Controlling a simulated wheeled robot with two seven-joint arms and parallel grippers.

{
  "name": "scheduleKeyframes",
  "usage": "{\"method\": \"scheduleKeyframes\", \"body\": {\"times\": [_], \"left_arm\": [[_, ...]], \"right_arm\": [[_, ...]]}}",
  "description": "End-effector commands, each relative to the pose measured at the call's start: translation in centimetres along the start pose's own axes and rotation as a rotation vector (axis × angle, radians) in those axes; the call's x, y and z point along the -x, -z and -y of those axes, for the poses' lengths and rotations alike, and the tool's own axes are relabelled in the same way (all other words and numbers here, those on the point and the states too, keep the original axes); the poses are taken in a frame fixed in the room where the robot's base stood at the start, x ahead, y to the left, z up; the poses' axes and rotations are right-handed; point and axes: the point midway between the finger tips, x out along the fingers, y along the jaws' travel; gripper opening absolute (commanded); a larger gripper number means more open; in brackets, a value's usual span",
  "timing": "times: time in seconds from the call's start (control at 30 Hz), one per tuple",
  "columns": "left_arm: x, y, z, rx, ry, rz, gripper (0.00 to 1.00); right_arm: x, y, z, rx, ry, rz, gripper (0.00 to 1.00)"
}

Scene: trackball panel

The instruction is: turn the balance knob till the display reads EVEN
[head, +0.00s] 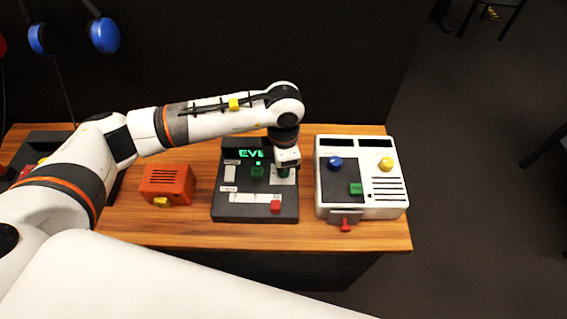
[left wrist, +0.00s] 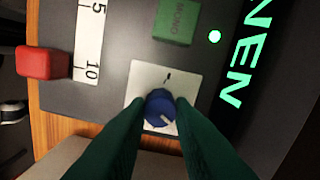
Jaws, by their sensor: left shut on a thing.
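The balance knob is a small blue knob (left wrist: 158,104) with a white pointer line, on a white plate (left wrist: 140,80) with a black tick. In the left wrist view its pointer line aims to the lower right. My left gripper (head: 284,172) reaches down onto the dark panel (head: 228,208); its dark green fingers (left wrist: 160,112) are shut on the knob's two sides. In the head view the gripper hides the knob. The display (head: 250,155) glows green; the head view shows its first letters and the left wrist view (left wrist: 243,60) its last ones, together reading EVEN.
The panel also has a green MONO button (left wrist: 175,20), a lit green lamp (left wrist: 214,36) and a red slider cap (head: 275,206). An orange box (head: 167,183) stands to the left and a white device (head: 388,208) to the right on the wooden table (head: 190,233).

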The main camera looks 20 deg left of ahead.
Motion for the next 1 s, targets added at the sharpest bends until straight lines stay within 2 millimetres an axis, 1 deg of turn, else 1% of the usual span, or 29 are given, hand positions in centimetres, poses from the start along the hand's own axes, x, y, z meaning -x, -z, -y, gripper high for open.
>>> {"method": "scheduleKeyframes", "body": {"times": [0.07, 0.1, 0.17, 0.2, 0.47, 0.57, 0.63, 0.77, 1.0], "left_arm": [[0.1, 0.0, 0.1, 0.001, 0.002, -0.002, 0.0], [0.1, 0.0, 0.1, 0.001, 0.002, -0.002, 0.26], [0.1, 0.0, 0.1, 0.001, 0.001, -0.002, 0.36], [0.1, 0.0, 0.1, 0.001, 0.001, -0.002, 0.42], [0.1, 0.0, 0.0, 0.002, 0.001, -0.001, 0.43], [0.4, 0.1, 0.1, 0.002, 0.002, -0.002, 0.43], [1.1, 0.1, 0.1, 0.002, 0.002, -0.003, 0.43], [3.4, 0.1, 0.1, 0.001, 0.005, -0.005, 0.43], [8.6, 0.1, 0.1, 0.0, 0.005, -0.005, 0.43]], "right_arm": [[0.0, 0.0, 0.0, 0.0, 0.0, 0.0, 0.36], [0.0, 0.0, 0.0, 0.0, 0.0, 0.0, 0.36], [0.0, 0.0, 0.0, 0.0, 0.0, 0.0, 0.36], [0.0, 0.0, 0.0, 0.0, 0.0, 0.0, 0.36], [0.0, 0.0, 0.0, 0.0, 0.0, 0.0, 0.36], [-0.1, 0.0, 0.0, 0.0, 0.0, 0.0, 0.36], [-0.3, 0.0, 0.0, 0.0, 0.0, 0.0, 0.36], [-0.9, 0.1, 0.0, 0.0, 0.0, 0.0, 0.36], [-1.8, 0.2, 0.0, 0.0, 0.0, 0.0, 0.36]]}}
